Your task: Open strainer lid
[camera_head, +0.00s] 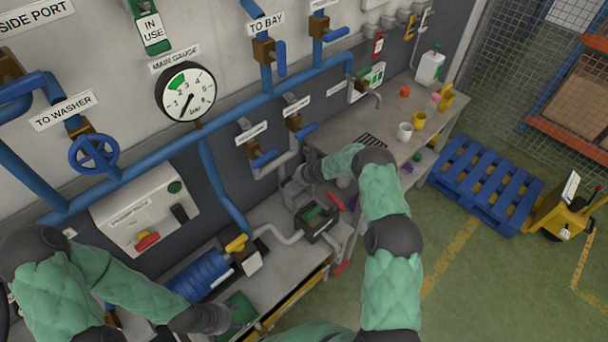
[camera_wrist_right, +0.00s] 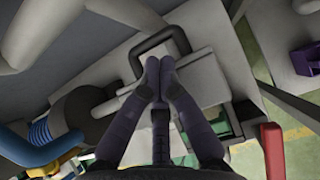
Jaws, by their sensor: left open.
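The strainer (camera_head: 318,222) is a dark-rimmed box in the grey pipe run, with green showing inside its top. A light grey plate with a black loop handle, which looks like its lid, shows in the right wrist view (camera_wrist_right: 205,75); the handle (camera_wrist_right: 138,58) is at its far side. My right gripper (camera_wrist_right: 160,62) has its fingertips together inside the loop, against or just above the plate; I cannot see it pinching the bar. It is small in the head view (camera_head: 296,186). My left gripper (camera_head: 232,318) is open, low on the left, partly hidden, near a green tray (camera_head: 240,306).
A red handle (camera_wrist_right: 272,150) is close on the right. Blue pipes (camera_head: 330,66) run above. The workbench (camera_head: 385,140) holds mugs.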

